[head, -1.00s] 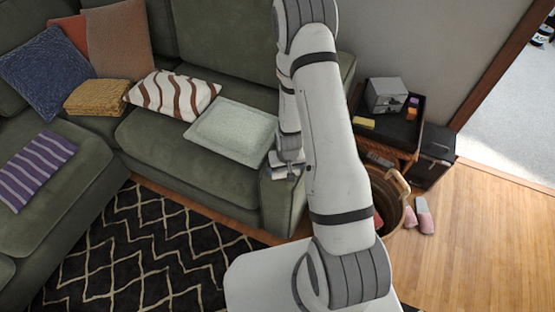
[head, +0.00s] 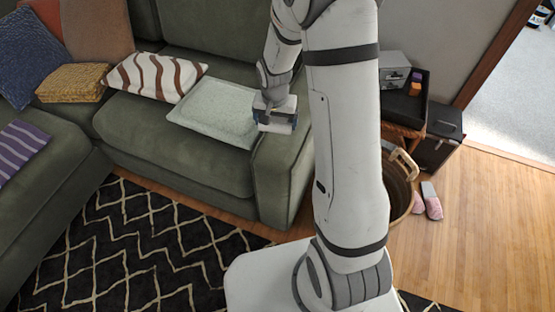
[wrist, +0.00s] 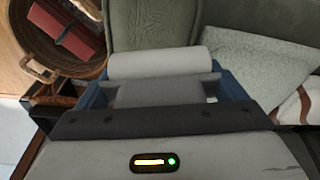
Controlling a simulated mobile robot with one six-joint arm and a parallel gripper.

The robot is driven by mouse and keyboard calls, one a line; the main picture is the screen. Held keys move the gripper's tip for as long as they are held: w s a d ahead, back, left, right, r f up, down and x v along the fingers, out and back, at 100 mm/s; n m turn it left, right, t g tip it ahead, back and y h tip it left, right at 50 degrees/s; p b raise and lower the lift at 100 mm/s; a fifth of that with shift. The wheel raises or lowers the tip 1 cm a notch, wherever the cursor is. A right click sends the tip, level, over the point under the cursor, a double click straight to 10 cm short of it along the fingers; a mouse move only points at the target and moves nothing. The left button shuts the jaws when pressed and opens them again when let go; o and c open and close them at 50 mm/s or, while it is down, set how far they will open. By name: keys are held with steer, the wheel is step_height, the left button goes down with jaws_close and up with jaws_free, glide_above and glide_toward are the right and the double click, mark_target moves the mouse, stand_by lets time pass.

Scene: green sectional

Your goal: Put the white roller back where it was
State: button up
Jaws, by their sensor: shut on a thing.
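My gripper (head: 274,113) is shut on the white roller (wrist: 153,62), a pale, smooth cylinder lying crosswise at the fingertips in the wrist view. In the head view the roller (head: 277,127) is mostly hidden by my gripper, with only a pale strip showing at its lower side. I cannot tell the exact height of the roller above the sofa.
The dark side table (head: 408,108) with a grey box (head: 394,68) stands right of the sofa, partly behind my arm. A wicker basket (head: 404,180) and pink slippers (head: 431,203) are on the wooden floor. A patterned rug (head: 150,250) lies in front of the sofa.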

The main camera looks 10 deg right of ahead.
mark_target(277, 134)
steer(key=shift+s+d+r+m+b, duration=0.1)
steer(key=shift+s+r+m+b, duration=0.1)
steer(key=shift+r+m+b, duration=0.6)
steer(key=shift+s+d+r+m+b, duration=0.1)
steer(key=shift+s+r+m+b, duration=0.15)
steer(key=shift+b, duration=1)
steer(key=shift+f, duration=0.1)
step_height(277, 134, down, 9)
steer(key=shift+f+b, duration=0.2)
steer(key=shift+b, duration=0.7)
steer(key=shift+r, duration=0.1)
steer(key=o, duration=0.8)
steer(key=shift+f, duration=0.2)
steer(key=shift+o, duration=1.1)
steer(key=shift+r, duration=0.1)
